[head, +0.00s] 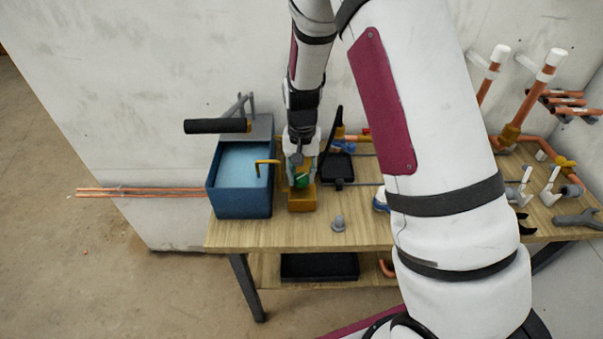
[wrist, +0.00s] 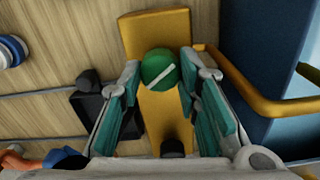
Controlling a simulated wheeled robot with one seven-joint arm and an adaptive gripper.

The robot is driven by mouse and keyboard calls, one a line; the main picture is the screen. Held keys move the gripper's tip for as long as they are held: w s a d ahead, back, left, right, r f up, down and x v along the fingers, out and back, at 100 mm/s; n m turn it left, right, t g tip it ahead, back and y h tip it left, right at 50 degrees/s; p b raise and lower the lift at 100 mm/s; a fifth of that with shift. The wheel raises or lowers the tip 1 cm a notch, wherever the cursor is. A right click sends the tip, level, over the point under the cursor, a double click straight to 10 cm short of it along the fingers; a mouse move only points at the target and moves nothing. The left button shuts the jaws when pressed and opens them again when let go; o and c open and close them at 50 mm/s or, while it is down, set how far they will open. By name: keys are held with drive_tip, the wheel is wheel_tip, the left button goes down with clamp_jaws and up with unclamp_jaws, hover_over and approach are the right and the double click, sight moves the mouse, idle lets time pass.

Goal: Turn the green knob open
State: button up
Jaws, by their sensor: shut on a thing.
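The green knob (wrist: 159,66) is round with a white pointer line across its top, which lies diagonally in the wrist view. It sits on a yellow-orange block (wrist: 152,30) on the workbench. In the head view the knob (head: 302,181) shows as a small green patch below my gripper (head: 301,168). My gripper points down, with its teal-padded fingers on either side of the knob, shut on it. The fingers hide part of the knob's sides.
A blue water tank (head: 229,202) with a yellow pipe (head: 266,162) stands close left of the block. A black dustpan-like tool (head: 338,168) lies to the right. A grey fitting (head: 338,223) stands on the clear front of the wooden bench (head: 270,238).

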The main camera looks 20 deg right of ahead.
sight(302, 176)
drive_tip(key=n, duration=0.5)
drive_tip(key=shift+n, duration=0.3)
drive_tip(key=n, duration=0.4)
drive_tip(key=shift+n+b, duration=0.35)
drive_tip(key=shift+n, duration=0.05)
drive_tip(key=o, duration=1.2)
wheel_tip(302, 176, up, 12)
